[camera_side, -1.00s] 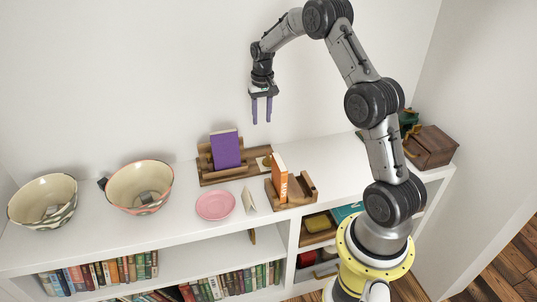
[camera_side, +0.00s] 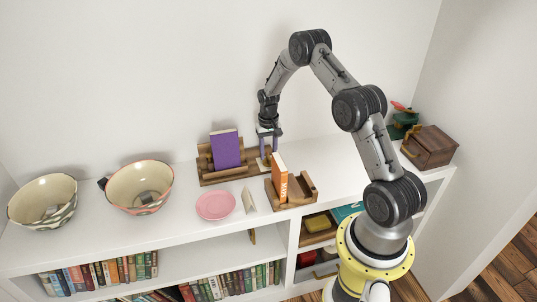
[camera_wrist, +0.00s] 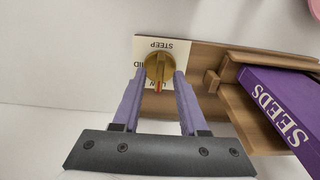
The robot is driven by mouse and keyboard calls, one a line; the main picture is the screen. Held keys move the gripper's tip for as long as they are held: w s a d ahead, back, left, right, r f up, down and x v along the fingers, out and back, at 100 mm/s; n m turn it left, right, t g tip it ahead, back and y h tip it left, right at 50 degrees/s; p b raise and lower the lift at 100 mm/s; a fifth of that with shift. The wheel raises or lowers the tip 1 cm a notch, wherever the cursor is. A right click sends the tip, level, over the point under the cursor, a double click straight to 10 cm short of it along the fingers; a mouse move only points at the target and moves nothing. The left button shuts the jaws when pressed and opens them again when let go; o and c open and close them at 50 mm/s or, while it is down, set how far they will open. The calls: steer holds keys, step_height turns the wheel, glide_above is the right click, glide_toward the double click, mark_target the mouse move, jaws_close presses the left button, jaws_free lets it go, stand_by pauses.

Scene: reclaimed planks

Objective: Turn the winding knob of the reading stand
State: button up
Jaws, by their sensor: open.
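The reading stand (camera_side: 215,180) is wooden and holds an upright purple book (camera_side: 226,150), lettered SEEDS in the wrist view (camera_wrist: 285,108). The stand's wooden base (camera_wrist: 215,55) carries a pale label plate (camera_wrist: 180,47) with the word STEEP and other words partly covered. A round brass winding knob (camera_wrist: 158,66) sits on this plate, with a red mark at its lower edge in the wrist view. My gripper (camera_wrist: 160,79) is open, its two purple fingers on either side of the knob. I cannot tell whether they touch it. In the side view my gripper (camera_side: 269,157) hides the knob.
A second wooden stand (camera_side: 301,191) with an orange book (camera_side: 279,176) is close in front of my gripper. A pink plate (camera_side: 215,206), a folded card (camera_side: 248,201) and two bowls (camera_side: 138,188) (camera_side: 42,203) stand to the left. A wooden box (camera_side: 430,146) is at the right.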

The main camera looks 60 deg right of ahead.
steer(key=shift+f, duration=0.55)
jaws_close()
